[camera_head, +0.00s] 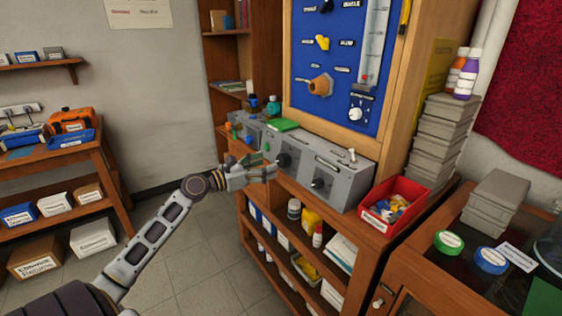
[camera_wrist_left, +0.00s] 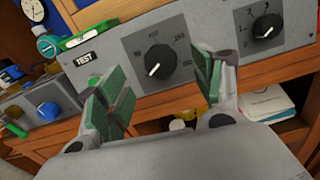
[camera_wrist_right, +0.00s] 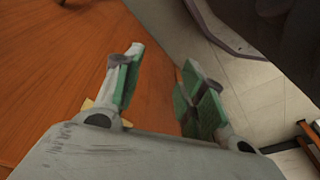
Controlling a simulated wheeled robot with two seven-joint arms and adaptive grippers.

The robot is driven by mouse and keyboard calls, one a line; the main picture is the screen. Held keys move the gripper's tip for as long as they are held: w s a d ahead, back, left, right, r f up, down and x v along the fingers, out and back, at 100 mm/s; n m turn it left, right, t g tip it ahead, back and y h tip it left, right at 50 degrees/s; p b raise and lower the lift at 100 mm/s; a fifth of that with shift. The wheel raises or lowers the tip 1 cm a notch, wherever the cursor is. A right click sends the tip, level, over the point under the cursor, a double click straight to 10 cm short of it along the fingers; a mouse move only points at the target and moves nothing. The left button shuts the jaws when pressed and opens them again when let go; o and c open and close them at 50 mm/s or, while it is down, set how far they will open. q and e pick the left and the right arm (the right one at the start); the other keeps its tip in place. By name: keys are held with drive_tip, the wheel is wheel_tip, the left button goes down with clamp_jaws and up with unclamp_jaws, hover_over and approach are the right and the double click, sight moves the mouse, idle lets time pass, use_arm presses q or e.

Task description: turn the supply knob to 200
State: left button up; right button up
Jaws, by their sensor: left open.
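A black knob (camera_wrist_left: 158,64) with a white pointer line sits on a grey panel beside a TEST label, in the left wrist view. Its pointer aims to the lower left; the numbers around it are too blurred to read surely, and no supply label is legible. It also shows in the head view (camera_head: 284,160). My left gripper (camera_head: 268,166) is open in front of the panel, its fingers either side of the knob in the wrist view and apparently not touching it. My right gripper (camera_wrist_right: 160,65) is open and empty, with wood and floor behind it.
A second black knob (camera_wrist_left: 267,27) is on the panel to the right. A blue knob (camera_wrist_left: 48,111) is to the left. A red bin (camera_head: 394,203) stands at the bench's right end. A blue board (camera_head: 335,60) rises behind the bench. Floor is clear in front.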

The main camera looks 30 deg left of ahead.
sight(280, 160)
use_arm(q)
drive_tip(key=shift+x, duration=2.5)
drive_tip(key=shift+w+d+b, duration=0.3)
drive_tip(key=shift+w, duration=0.35)
drive_tip(key=shift+w+d, duration=0.1)
drive_tip(key=shift+w, duration=0.15)
use_arm(e)
drive_tip(key=shift+a+r, duration=0.15)
drive_tip(key=shift+r, duration=0.3)
drive_tip(key=shift+w+r, duration=0.1)
drive_tip(key=shift+w, duration=0.05)
use_arm(q)
drive_tip(key=shift+c, duration=0.6)
drive_tip(key=c, duration=0.9)
